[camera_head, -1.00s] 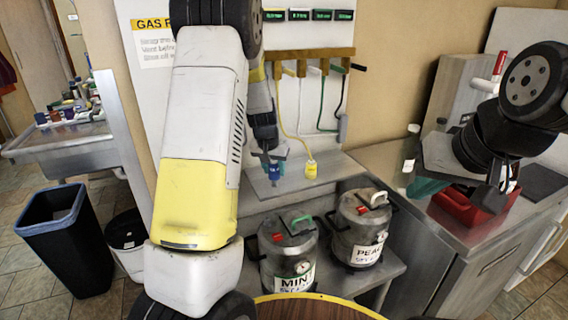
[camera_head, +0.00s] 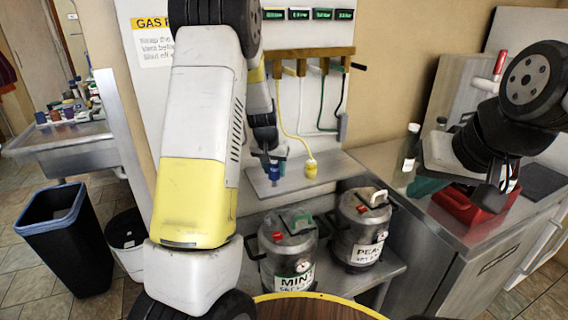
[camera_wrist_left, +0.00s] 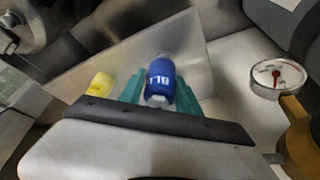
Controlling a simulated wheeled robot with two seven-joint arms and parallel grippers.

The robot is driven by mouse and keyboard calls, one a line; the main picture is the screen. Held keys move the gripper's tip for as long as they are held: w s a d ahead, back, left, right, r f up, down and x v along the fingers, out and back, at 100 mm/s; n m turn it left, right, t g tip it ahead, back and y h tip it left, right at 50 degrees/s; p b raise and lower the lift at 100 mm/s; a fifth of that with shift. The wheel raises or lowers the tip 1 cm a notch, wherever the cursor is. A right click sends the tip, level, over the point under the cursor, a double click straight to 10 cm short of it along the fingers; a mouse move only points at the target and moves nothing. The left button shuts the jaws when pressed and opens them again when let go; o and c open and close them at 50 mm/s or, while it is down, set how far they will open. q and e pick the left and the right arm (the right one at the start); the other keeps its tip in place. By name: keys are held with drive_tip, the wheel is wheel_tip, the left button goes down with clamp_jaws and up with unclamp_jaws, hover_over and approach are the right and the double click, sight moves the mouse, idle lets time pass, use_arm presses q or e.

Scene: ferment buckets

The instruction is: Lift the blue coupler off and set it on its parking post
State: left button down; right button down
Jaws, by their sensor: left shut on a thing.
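The blue coupler (camera_head: 274,172) is held upright by my left gripper (camera_head: 273,157) in the head view, over the metal shelf at the wall panel. In the left wrist view, the blue coupler (camera_wrist_left: 160,82) sits between the two teal fingers of the left gripper (camera_wrist_left: 160,90), which are shut on it. Whether its lower end touches the shelf or a post is hidden. A yellow coupler (camera_head: 311,168) stands to its right on the shelf. My right gripper (camera_head: 500,183) is over the right counter by a red box; its fingers are not clear.
Two metal kegs, MINT (camera_head: 288,250) and PEA (camera_head: 360,228), stand below the shelf (camera_head: 338,168). Coloured hoses hang from a wooden rack (camera_head: 310,53) above. A red box (camera_head: 462,208) and a bottle (camera_head: 407,152) are on the right counter. A pressure gauge (camera_wrist_left: 277,76) shows in the wrist view.

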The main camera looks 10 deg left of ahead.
sight(274, 162)
use_arm(q)
drive_tip(key=shift+f, duration=1.45)
idle(1.8)
drive_tip(key=shift+c, duration=0.7)
unclamp_jaws()
drive_tip(key=shift+r, duration=3.75)
drive_tip(key=shift+r, duration=0.1)
